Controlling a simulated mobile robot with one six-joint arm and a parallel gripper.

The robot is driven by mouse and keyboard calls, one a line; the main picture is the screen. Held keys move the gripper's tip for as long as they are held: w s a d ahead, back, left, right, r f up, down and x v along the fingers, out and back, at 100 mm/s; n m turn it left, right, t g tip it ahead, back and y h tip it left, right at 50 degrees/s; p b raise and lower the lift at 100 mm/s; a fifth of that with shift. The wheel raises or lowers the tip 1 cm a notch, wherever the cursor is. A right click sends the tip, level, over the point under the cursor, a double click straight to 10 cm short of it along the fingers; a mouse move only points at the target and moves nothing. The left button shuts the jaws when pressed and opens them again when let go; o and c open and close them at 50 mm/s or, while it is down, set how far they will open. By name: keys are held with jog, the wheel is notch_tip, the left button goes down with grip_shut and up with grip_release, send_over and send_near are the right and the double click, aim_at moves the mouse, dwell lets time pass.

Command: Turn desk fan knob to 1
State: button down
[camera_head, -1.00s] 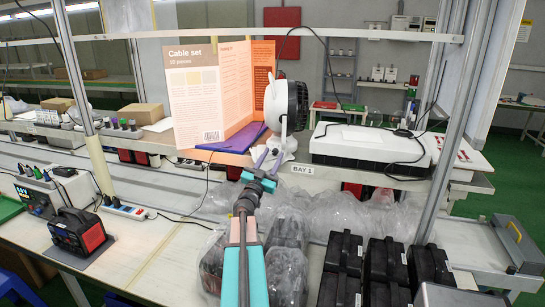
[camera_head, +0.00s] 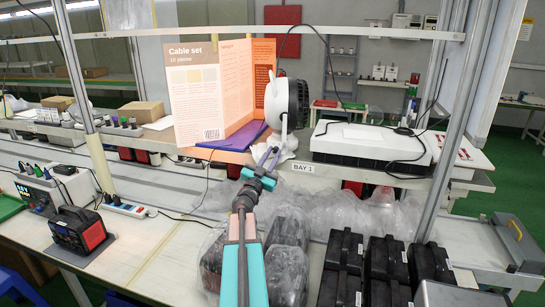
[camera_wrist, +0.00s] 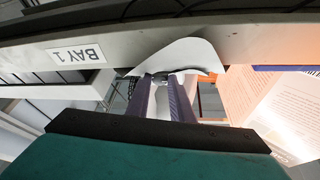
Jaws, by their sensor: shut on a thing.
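The desk fan (camera_head: 298,104) stands on the shelf, with a white back, a black grille facing right and a white base (camera_head: 284,155). In the wrist view the fan's white base (camera_wrist: 185,57) curves over the fingertips. My gripper (camera_head: 268,157) reaches up to the front of this base. Its two purple fingers (camera_wrist: 163,80) also show in the wrist view, with their tips at the base's front edge and a narrow gap between them. They are shut on the small knob, which the fingertips mostly hide. I cannot read the knob's setting.
An orange and cream Cable set leaflet (camera_head: 210,95) stands left of the fan on a purple folder (camera_head: 233,138). A white flat device (camera_head: 365,147) lies to the right. The BAY 1 label (camera_head: 303,168) marks the shelf edge. Black cases (camera_head: 343,260) and clear bags sit below.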

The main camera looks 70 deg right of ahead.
jog(key=m+g, duration=0.1)
jog(key=m, duration=0.1)
jog(key=m+g+y, duration=0.1)
jog(key=m, duration=0.2)
jog(key=m+g+y, duration=0.1)
jog(key=m, duration=0.2)
jog(key=shift+w+r, duration=0.2)
jog(key=shift+r, duration=0.05)
jog(key=m+y, duration=0.1)
jog(key=m, duration=0.2)
jog(key=m+g+y, duration=0.1)
jog(key=m, duration=0.1)
jog(key=shift+m+p, duration=0.4)
jog(key=c, duration=1.7)
grip_release()
jog(key=shift+o, duration=0.6)
jog(key=shift+y, duration=0.3)
jog(key=shift+a+f, duration=0.1)
jog(key=shift+a, duration=0.05)
